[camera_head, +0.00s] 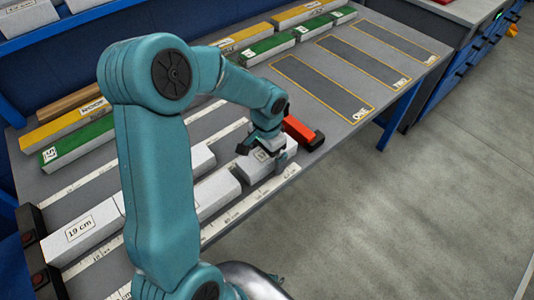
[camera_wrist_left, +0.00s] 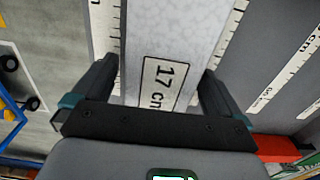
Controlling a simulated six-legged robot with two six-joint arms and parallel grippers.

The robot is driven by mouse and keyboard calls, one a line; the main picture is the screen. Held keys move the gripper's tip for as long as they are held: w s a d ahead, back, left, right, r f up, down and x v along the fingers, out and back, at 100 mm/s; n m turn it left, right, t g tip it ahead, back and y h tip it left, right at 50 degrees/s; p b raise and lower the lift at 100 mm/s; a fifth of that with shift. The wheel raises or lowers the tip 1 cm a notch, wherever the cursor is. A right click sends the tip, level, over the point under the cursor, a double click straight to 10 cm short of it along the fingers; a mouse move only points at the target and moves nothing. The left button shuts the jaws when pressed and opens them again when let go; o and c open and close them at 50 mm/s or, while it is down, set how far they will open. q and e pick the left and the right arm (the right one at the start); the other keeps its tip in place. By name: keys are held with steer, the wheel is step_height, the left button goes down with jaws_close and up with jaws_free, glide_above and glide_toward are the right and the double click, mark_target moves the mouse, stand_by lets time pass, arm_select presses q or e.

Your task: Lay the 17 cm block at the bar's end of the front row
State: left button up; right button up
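The 17 cm block (camera_head: 258,168) is pale grey; its label shows in the left wrist view (camera_wrist_left: 165,84). The 19 cm block (camera_head: 85,229) lies at the row's left end, and another grey block (camera_head: 217,193) lies nearer the held one. My arm hides the middle of the row. My right gripper is out of view.
A printed ruler strip (camera_head: 250,202) runs along the table's front edge. Green (camera_head: 268,48) and yellow (camera_head: 243,37) blocks line the back. Yellow-outlined slots marked ONE (camera_head: 322,88) and TWO (camera_head: 363,62) are empty on the right. The floor in front is clear.

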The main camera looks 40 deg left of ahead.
arm_select(q)
steer(key=shift+r, duration=0.1)
step_height(320, 180, up, 16)
steer(key=p, duration=0.1)
steer(key=shift+p, duration=0.3)
steer(key=shift+r, duration=0.1)
